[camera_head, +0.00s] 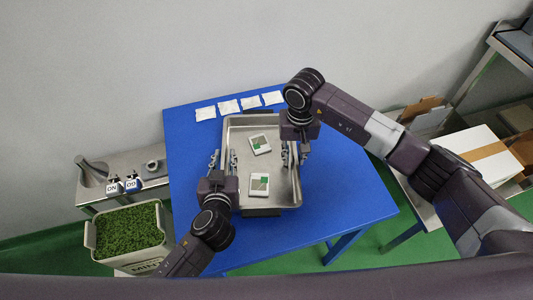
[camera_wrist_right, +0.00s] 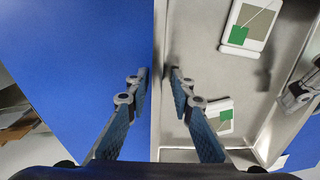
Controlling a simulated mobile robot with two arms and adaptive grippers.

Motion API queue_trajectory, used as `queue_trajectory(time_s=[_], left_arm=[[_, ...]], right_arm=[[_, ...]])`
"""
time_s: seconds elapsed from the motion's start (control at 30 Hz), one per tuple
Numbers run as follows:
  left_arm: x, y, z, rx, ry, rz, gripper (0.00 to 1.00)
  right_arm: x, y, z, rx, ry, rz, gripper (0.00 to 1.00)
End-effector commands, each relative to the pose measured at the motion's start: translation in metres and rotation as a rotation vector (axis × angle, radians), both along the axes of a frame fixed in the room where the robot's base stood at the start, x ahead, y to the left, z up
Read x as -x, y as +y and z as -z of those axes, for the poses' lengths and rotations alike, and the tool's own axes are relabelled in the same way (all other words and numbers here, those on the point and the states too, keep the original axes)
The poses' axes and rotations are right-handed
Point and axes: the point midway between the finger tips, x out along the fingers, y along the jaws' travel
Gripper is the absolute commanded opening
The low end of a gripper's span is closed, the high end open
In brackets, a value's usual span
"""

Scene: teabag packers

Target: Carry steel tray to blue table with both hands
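The steel tray (camera_head: 232,126) is over the blue table (camera_head: 345,195) and looks to rest on it. Two white packets with green marks, one further back (camera_head: 260,145) and one nearer (camera_head: 259,184), lie inside it. My left gripper (camera_head: 224,160) is at the tray's left wall, fingers apart, one on each side. My right gripper (camera_head: 294,154) is at the right wall, also with fingers apart. In the right wrist view its fingers (camera_wrist_right: 160,76) straddle the tray's rim (camera_wrist_right: 159,30), with small gaps visible.
Several white sachets (camera_head: 228,107) lie in a row at the table's back. A bin of green leaves (camera_head: 129,230) and a steel bench (camera_head: 95,190) stand at left. A white box (camera_head: 478,150) is at right. The table's right part is clear.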

Motion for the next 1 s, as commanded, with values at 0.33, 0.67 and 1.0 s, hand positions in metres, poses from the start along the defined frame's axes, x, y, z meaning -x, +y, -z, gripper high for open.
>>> queue_trajectory(time_s=[0.33,0.67,1.0], left_arm=[[0.041,-0.001,-0.015,0.003,0.004,0.0,0.22],[0.095,0.0,-0.038,0.001,0.003,0.0,0.22],[0.111,0.0,-0.046,0.0,0.0,0.0,0.22]], right_arm=[[0.0,0.0,0.0,-0.001,0.0,-0.001,0.22],[0.0,0.0,0.0,-0.001,0.0,-0.001,0.22],[-0.001,0.0,-0.009,0.0,-0.003,0.0,0.22]])
